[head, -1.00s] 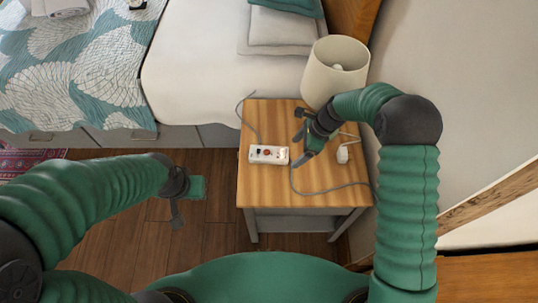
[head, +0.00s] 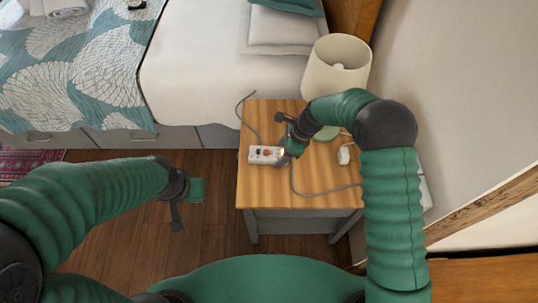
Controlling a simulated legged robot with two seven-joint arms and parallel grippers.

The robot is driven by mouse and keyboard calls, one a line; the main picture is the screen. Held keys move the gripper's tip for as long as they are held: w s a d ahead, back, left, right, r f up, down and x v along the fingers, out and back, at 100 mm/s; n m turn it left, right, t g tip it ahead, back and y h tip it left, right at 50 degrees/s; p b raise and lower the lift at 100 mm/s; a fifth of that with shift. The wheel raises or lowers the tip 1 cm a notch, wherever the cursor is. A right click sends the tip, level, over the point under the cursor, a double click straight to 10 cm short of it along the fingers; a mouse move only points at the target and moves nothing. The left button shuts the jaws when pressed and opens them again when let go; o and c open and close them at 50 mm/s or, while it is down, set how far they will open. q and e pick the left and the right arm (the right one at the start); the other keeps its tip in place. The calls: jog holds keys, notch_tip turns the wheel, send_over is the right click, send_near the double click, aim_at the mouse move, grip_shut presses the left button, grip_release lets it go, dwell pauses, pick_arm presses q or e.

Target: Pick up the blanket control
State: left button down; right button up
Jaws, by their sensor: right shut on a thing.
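The blanket control (head: 262,155) is a small white box with a red-orange button and a grey cord. It lies on the wooden top of the nightstand (head: 290,193), towards its left side. My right gripper (head: 284,155) is at the control's right end and is shut on it. Its fingers hide that end. My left gripper (head: 187,202) hangs over the dark wooden floor, left of the nightstand, and is away from everything. Whether its jaws are open is unclear.
A cream lamp (head: 337,70) stands at the back right of the nightstand, close to my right arm. A white plug-like piece (head: 344,154) lies right of the control. Grey cord runs across the top. The bed (head: 215,70) is behind and left.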

aim_at(276, 153)
jog(key=c, duration=0.7)
jog(key=shift+r, duration=0.1)
jog(key=shift+r+p, duration=0.3)
jog(key=shift+r, duration=0.3)
notch_tip(276, 153, up, 2)
jog(key=shift+r+p, duration=0.2)
jog(key=shift+p, duration=0.25)
jog(key=s, duration=0.5)
jog(key=s+r+p, duration=0.1)
jog(key=s, duration=0.4)
jog(key=s+a, duration=0.1)
jog(key=s, duration=0.5)
jog(key=shift+r, duration=0.15)
